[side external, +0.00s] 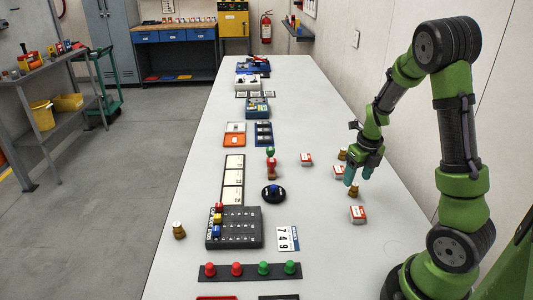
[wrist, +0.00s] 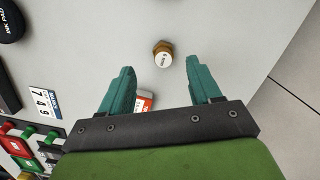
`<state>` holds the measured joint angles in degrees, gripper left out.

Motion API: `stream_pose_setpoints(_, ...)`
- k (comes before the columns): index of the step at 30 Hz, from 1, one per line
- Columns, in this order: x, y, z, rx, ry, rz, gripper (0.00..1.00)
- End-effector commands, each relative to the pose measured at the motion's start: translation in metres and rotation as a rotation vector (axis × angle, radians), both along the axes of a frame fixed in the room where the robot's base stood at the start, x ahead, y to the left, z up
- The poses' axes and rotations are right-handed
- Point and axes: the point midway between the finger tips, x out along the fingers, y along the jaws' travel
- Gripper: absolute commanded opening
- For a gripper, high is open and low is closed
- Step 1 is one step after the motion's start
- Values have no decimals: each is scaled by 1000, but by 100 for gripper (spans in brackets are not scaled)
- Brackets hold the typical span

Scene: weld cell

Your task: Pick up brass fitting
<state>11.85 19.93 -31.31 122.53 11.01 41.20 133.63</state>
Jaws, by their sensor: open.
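A brass fitting (side external: 353,190) with a pale top stands upright on the table, just below my gripper (side external: 355,178) in the side view. The jaws are open, with nothing held. Two similar brass fittings stand elsewhere: one (side external: 342,154) behind the gripper, one (side external: 179,230) at the table's left edge.
Red-and-white boxes stand close by: one (side external: 358,214) in front, one (side external: 338,172) beside the fingers, one (side external: 306,159) to the left. A black round pad (side external: 273,193) and a number card (side external: 288,238) lie further left. The table around the fitting is otherwise bare.

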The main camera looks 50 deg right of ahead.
Motion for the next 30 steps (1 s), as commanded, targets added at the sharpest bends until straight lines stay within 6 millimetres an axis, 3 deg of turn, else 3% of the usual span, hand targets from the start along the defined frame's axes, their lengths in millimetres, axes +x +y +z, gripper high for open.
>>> stream_pose_setpoints(9,4,-7,-43,2,2,-1,63)
stream_pose_setpoints(19,6,-7,-49,1,0,0,62)
stream_pose_setpoints(30,6,-7,-49,1,0,0,5)
